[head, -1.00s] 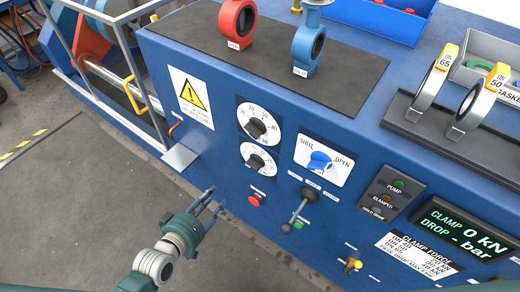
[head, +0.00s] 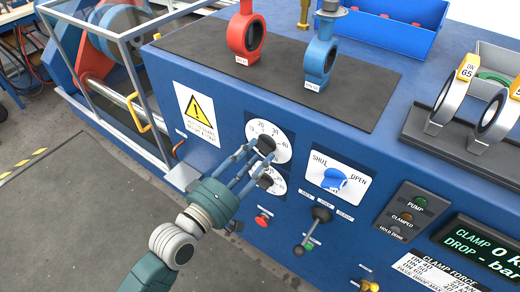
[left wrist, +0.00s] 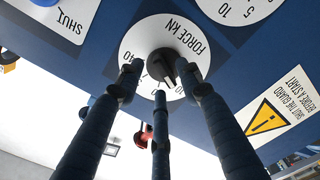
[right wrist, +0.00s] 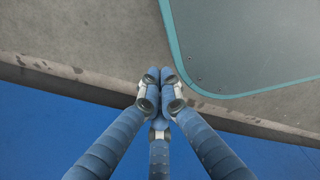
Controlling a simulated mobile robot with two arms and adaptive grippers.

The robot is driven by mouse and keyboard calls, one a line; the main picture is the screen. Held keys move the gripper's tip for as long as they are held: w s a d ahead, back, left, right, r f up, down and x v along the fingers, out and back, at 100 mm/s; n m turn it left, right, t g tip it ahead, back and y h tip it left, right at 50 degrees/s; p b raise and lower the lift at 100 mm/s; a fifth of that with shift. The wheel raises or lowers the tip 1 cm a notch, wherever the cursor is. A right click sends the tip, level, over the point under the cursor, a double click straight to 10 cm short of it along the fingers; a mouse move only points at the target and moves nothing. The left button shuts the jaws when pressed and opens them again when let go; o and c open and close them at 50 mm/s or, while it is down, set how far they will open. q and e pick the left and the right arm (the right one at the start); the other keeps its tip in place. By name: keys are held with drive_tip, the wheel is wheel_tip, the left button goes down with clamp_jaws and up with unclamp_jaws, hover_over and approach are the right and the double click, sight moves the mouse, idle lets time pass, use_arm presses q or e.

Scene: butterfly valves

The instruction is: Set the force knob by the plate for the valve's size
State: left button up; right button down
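The force knob (left wrist: 165,65) is dark and sits on a round white dial marked FORCE kN in the left wrist view. In the head view it is the upper knob (head: 266,145). My left gripper (head: 250,162) has its three fingers spread around the knob's front, apart from one another; contact cannot be told. The clamp force plate (head: 440,275) is at the lower right, cut off, its values too small to read. The red valve (head: 245,35) and blue valve (head: 319,55) stand on the bench top; their tags are unreadable. My right gripper (right wrist: 160,88) has its fingertips together, away from the panel.
A second knob (head: 265,181) sits just below. The display (head: 482,250) reads CLAMP 0, cut off. A guard frame (head: 130,70) stands left.

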use_arm(q)
drive_tip(key=shift+x, duration=0.9)
drive_tip(key=shift+w, duration=0.1)
clamp_jaws()
use_arm(e)
drive_tip(key=shift+w+a+r, duration=0.15)
drive_tip(key=shift+a, duration=0.3)
use_arm(q)
drive_tip(key=shift+m, duration=0.3)
use_arm(e)
drive_tip(key=shift+d+r, duration=0.15)
drive_tip(key=shift+d, duration=0.1)
use_arm(q)
drive_tip(key=shift+d+m+p, duration=0.1)
drive_tip(key=shift+m+p, duration=0.75)
drive_tip(key=shift+m, duration=0.35)
drive_tip(key=m+p, duration=0.1)
drive_tip(key=m, duration=0.3)
drive_tip(key=shift+f+p, duration=0.15)
drive_tip(key=shift+p, duration=0.15)
drive_tip(key=shift+f+m, duration=0.1)
drive_tip(key=shift+m, duration=0.7)
use_arm(e)
drive_tip(key=shift+a+r, duration=0.15)
drive_tip(key=shift+r, duration=1.6)
use_arm(q)
drive_tip(key=shift+m+p, duration=0.3)
